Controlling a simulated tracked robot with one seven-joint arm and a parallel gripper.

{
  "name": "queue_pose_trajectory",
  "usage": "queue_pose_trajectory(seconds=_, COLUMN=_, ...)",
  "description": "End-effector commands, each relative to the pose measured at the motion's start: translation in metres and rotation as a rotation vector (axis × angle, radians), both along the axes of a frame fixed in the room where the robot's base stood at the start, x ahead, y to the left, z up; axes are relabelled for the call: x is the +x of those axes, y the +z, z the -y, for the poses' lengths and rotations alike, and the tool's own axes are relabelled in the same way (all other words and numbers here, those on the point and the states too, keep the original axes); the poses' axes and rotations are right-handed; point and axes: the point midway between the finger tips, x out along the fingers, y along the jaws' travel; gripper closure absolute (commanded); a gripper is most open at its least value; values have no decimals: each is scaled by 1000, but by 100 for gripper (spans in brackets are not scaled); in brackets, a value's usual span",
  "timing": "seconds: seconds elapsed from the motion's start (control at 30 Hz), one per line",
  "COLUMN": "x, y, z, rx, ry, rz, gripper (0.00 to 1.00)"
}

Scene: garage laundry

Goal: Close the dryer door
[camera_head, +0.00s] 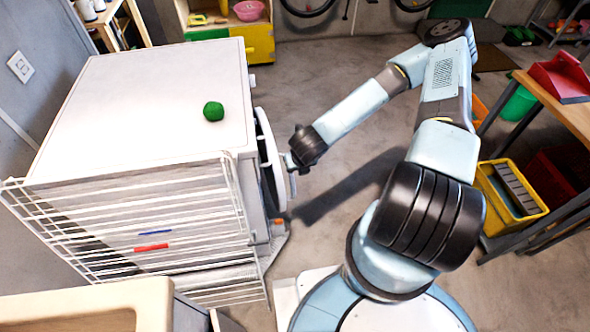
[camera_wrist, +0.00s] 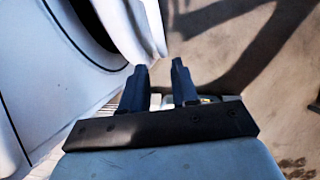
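The white dryer (camera_head: 150,105) stands at the left with a green lump on its top. Its round door (camera_head: 268,160) is on the right face and shows almost edge-on, standing a little away from the front. In the wrist view the door (camera_wrist: 135,28) is at the top, apart from the dark opening (camera_wrist: 95,25) on the dryer front (camera_wrist: 35,90). My gripper (camera_head: 290,163) is beside the outer side of the door; I cannot tell whether it touches. In the wrist view my gripper (camera_wrist: 160,75) has its two dark fingers apart, with nothing seen between them.
A white wire drying rack (camera_head: 150,225) stands in front of the dryer. A wooden table (camera_head: 80,305) is at the bottom left. A workbench (camera_head: 560,100) and a yellow crate (camera_head: 510,195) are at the right.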

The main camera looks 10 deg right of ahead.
Motion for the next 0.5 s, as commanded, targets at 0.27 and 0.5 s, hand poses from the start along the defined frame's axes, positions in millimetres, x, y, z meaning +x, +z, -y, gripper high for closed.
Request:
queue_pose_trajectory(seconds=0.27, x=-2, y=6, z=0, rx=0, ry=1, rz=1, gripper=71)
queue_pose_trajectory(seconds=0.5, x=-2, y=6, z=1, rx=-2, ry=6, rz=3, gripper=80)
